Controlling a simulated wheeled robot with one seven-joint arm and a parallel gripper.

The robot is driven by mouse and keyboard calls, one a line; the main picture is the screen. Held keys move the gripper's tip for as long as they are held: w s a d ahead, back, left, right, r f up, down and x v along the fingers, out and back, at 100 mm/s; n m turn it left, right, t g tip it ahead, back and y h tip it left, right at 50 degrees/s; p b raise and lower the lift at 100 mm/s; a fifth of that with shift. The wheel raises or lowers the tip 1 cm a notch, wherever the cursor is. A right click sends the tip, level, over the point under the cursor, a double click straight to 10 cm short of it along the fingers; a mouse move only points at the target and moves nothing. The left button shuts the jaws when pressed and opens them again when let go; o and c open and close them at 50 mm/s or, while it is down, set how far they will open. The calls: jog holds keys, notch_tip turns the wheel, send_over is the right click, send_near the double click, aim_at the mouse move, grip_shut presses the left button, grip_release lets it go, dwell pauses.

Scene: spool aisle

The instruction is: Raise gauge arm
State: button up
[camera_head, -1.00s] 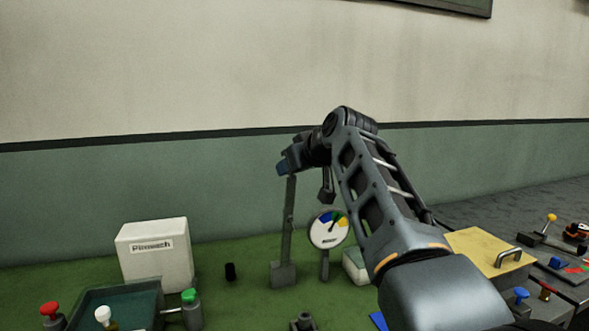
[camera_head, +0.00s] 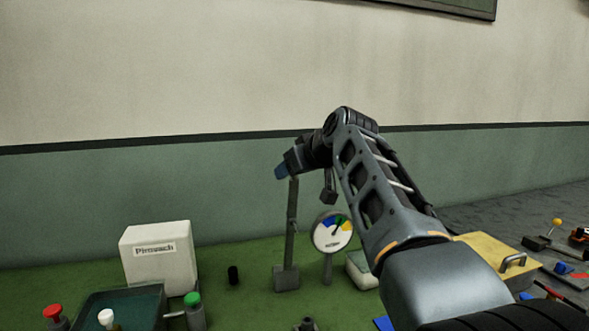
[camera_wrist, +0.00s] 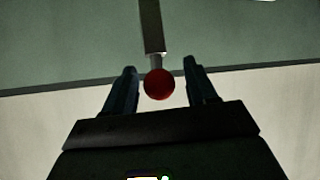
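The gauge (camera_head: 331,233), a round white dial with blue, green and yellow sectors, stands on a short stem on the green surface. A grey upright post (camera_head: 291,225) on a block base stands just left of it. My gripper (camera_head: 281,172) is at the top of this post. In the wrist view, a red ball knob (camera_wrist: 159,84) on the end of a grey bar (camera_wrist: 151,25) appears between my open gripper fingers (camera_wrist: 160,86), with a gap on each side. The knob is hidden in the head view; I cannot tell how the bar joins the gauge.
A white box labelled Pirowach (camera_head: 158,257) and a dark tray (camera_head: 122,306) with coloured knobs around it are at left. A yellow panel with a handle (camera_head: 513,261) is at right. A small black cylinder (camera_head: 233,274) stands between the white box and post.

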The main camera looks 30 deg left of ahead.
jog(key=shift+d+r, duration=0.1)
jog(key=b+v, duration=0.1)
jog(key=v, duration=0.6)
jog(key=shift+s+d+b, duration=0.2)
jog(key=shift+b, duration=0.15)
dwell(0.4)
